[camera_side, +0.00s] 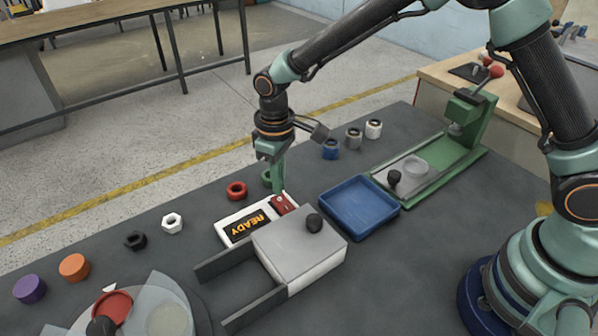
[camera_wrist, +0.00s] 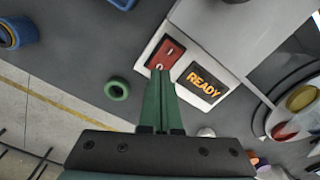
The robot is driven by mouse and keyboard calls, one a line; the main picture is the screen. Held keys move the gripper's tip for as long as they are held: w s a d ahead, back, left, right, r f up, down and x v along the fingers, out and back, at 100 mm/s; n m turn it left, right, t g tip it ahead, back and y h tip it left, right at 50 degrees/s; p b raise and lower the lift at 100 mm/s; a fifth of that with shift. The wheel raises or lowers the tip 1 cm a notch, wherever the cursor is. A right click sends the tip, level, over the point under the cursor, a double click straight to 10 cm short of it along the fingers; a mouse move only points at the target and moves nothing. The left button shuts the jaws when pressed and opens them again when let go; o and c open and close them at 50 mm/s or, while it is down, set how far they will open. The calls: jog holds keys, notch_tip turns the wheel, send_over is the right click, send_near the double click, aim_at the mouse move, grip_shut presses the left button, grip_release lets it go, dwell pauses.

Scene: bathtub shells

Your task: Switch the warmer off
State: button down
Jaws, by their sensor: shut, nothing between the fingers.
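The warmer (camera_side: 300,248) is a pale grey box with a black knob on top and two dark rails at its front left. Its white panel (camera_side: 226,224) carries a dark display (camera_side: 247,227) lit with orange READY. Beside the display is a red rocker switch (camera_side: 288,205), which also shows in the wrist view (camera_wrist: 172,48) with a mark at each end. My gripper (camera_side: 278,190) is shut and empty, pointing down at the switch. In the wrist view its green fingertips (camera_wrist: 160,72) overlap the switch's near end, by the round mark. I cannot tell whether they touch it.
A blue tray (camera_side: 359,207) lies right of the warmer, with a green press (camera_side: 440,150) beyond. Red (camera_side: 237,190), white (camera_side: 172,221) and green (camera_wrist: 117,89) rings lie near the table's far edge. Discs and a round clear-covered stand are at lower left.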

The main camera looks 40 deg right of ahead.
aim_at(281, 198)
jog(key=shift+f, duration=1.2)
dwell(0.9)
jog(key=shift+r, duration=3.55)
jog(key=s+d+r+m+t, duration=0.3)
jog(key=s+d+r, duration=0.1)
jog(key=d+r, duration=0.65)
jog(key=s+d+r+m+t, duration=0.2)
jog(key=s+d+r+m, duration=0.1)
jog(key=s+d, duration=0.5)
jog(key=shift+s+d+r+t, duration=0.3)
jog(key=shift+s+r, duration=0.1)
jog(key=shift+s, duration=0.7)
